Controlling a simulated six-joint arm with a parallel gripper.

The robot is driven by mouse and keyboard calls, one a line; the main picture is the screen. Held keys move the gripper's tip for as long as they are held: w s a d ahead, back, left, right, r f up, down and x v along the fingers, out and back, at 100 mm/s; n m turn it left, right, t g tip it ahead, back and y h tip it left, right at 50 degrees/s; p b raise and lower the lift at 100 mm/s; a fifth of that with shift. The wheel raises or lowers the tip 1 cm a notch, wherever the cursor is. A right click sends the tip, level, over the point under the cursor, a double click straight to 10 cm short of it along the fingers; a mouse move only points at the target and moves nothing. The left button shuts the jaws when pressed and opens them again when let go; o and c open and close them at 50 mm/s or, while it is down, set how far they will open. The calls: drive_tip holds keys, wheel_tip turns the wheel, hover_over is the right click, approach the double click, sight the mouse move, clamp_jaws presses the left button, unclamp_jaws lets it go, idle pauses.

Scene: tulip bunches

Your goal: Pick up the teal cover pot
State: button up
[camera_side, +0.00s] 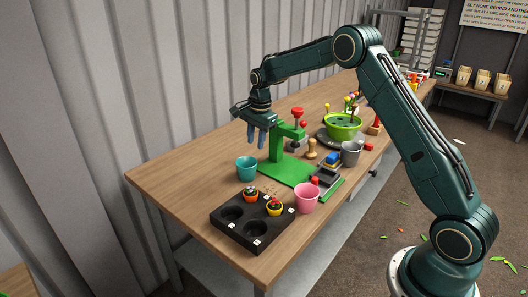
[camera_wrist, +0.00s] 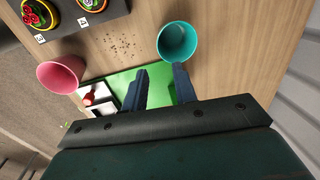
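The teal cover pot (camera_side: 247,168) stands upright on the wooden table, left of the green press stand's base. It looks empty in the wrist view (camera_wrist: 177,42), where it lies just beyond my fingertips. My gripper (camera_side: 262,145) points down above the table, behind and above the pot, near the green stand. In the wrist view my gripper's two blue fingers (camera_wrist: 161,75) are spread apart with nothing between them. The fingers do not touch the pot.
A black tray (camera_side: 226,226) with two small potted plants is in front. A pink pot (camera_side: 307,198) stands to the right. The green press stand (camera_side: 290,170) rises close beside my gripper. A grey pot (camera_side: 351,153) and green bowl (camera_side: 343,127) stand farther right. Table left of the teal pot is clear.

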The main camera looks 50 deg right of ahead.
sight(253, 169)
drive_tip(key=shift+f, duration=0.1)
drive_tip(key=shift+w+f, duration=0.15)
drive_tip(key=shift+f, duration=1.25)
drive_tip(key=shift+w+f, duration=0.2)
drive_tip(key=shift+f, duration=1.15)
drive_tip(key=shift+w+f, duration=0.15)
drive_tip(key=shift+f, duration=1.25)
drive_tip(key=shift+w+f, duration=0.15)
drive_tip(key=shift+f, duration=1.15)
drive_tip(key=shift+w+f, duration=0.1)
drive_tip(key=shift+f, duration=1.2)
clamp_jaws()
